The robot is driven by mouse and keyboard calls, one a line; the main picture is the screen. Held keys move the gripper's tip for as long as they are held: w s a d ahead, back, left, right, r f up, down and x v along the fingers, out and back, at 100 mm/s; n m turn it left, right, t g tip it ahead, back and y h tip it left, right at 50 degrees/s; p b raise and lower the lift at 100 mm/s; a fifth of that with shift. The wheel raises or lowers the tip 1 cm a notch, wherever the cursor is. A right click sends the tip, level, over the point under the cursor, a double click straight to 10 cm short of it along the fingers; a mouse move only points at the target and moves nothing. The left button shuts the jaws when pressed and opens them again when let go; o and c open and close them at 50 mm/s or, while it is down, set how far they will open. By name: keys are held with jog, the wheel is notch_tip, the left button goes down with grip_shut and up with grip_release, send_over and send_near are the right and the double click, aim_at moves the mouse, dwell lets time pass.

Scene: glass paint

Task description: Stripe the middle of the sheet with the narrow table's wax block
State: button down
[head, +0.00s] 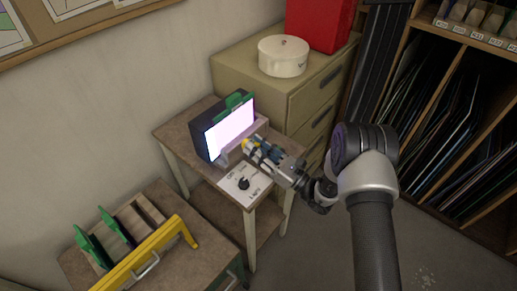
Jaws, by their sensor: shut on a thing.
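A glowing pinkish-white sheet (229,132) stands upright against a dark box on the narrow table (187,113), with a green clip at its top. My gripper (254,149) is at the sheet's lower right, pointing left toward it. It is shut on a small yellowish piece (245,145), apparently the wax block, mostly hidden by the fingers. I cannot tell whether the piece touches the sheet. No stripe shows on the sheet's visible face.
A white panel with a black knob (243,184) lies at the table's front. A beige cabinet (320,85) stands behind, bearing a round white tin (283,56) and a red box (319,22). A yellow rail (140,258) crosses the lower-left table beside green-handled pieces.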

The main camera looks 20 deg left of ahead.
jog(key=w+a+m+t+b, duration=0.1)
jog(key=a+t+b, duration=0.2)
jog(key=a, duration=0.3)
jog(key=shift+w+f+m+t, duration=0.3)
jog(key=shift+m+t, duration=0.1)
jog(key=shift+t, duration=0.1)
jog(key=shift+w+a+b, duration=0.2)
jog(key=shift+a+b, duration=0.05)
jog(key=shift+a, duration=0.3)
jog(key=shift+w+a+b, duration=0.2)
jog(key=shift+a+b, duration=0.05)
jog(key=shift+a, duration=0.25)
jog(key=shift+w, duration=0.1)
